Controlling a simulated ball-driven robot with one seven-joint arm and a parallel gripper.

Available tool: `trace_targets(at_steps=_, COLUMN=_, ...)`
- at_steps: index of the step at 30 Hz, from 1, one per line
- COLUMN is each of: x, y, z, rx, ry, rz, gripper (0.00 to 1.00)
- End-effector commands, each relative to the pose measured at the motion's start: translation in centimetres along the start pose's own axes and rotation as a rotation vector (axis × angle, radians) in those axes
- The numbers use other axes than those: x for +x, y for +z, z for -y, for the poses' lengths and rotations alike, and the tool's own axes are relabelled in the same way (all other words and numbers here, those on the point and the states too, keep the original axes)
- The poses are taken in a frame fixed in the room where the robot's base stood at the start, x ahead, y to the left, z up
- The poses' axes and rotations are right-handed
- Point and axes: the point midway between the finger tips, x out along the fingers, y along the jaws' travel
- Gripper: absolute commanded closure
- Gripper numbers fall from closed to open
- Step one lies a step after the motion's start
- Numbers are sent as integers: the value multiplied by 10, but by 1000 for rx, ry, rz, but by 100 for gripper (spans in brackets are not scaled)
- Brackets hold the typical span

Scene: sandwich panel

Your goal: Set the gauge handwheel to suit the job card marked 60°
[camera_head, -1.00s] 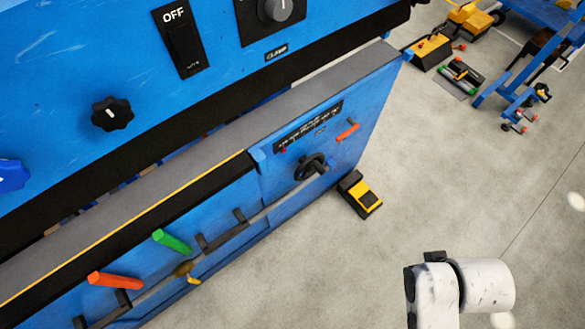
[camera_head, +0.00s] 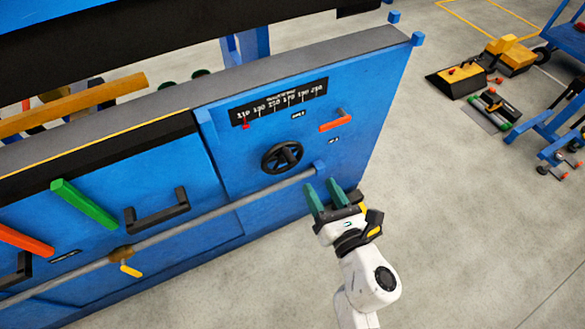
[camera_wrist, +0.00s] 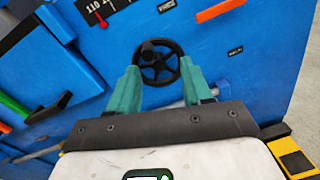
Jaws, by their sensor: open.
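The gauge handwheel (camera_head: 282,157) is a black spoked wheel with a knob on the blue front panel. Above it is a black gauge scale (camera_head: 290,98) with white numbers, and a red pointer (camera_head: 245,125) stands near its left end, by 110. My gripper (camera_head: 325,192) is open and empty, below and right of the handwheel in the head view. In the wrist view the handwheel (camera_wrist: 158,62) shows between and beyond the green fingers (camera_wrist: 160,88); I see no contact. No job card marked 60° can be made out.
A red lever (camera_head: 336,121) sits right of the wheel. A grey rail (camera_head: 200,232) crosses the panel below it. A green lever (camera_head: 84,204) and black handle (camera_head: 157,212) are at left. A yellow-black machine (camera_head: 460,78) stands at back right; the floor between is clear.

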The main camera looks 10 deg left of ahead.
Motion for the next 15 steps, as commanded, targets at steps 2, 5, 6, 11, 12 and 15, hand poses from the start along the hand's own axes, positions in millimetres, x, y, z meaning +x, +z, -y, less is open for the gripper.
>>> trace_targets(at_steps=2, x=3, y=-10, z=-10, rx=-59, ry=48, rz=-8, gripper=50)
trace_targets(at_steps=5, x=8, y=-13, z=-16, rx=-90, ry=75, rz=-10, gripper=50)
trace_targets(at_steps=6, x=12, y=-13, z=-17, rx=-93, ry=79, rz=-9, gripper=50)
trace_targets(at_steps=11, x=35, y=-13, z=-19, rx=-94, ry=79, rz=-9, gripper=50)
trace_targets(at_steps=12, x=43, y=-14, z=-19, rx=-92, ry=78, rz=-8, gripper=50)
trace_targets(at_steps=15, x=62, y=-14, z=-21, rx=-93, ry=79, rz=-8, gripper=50)
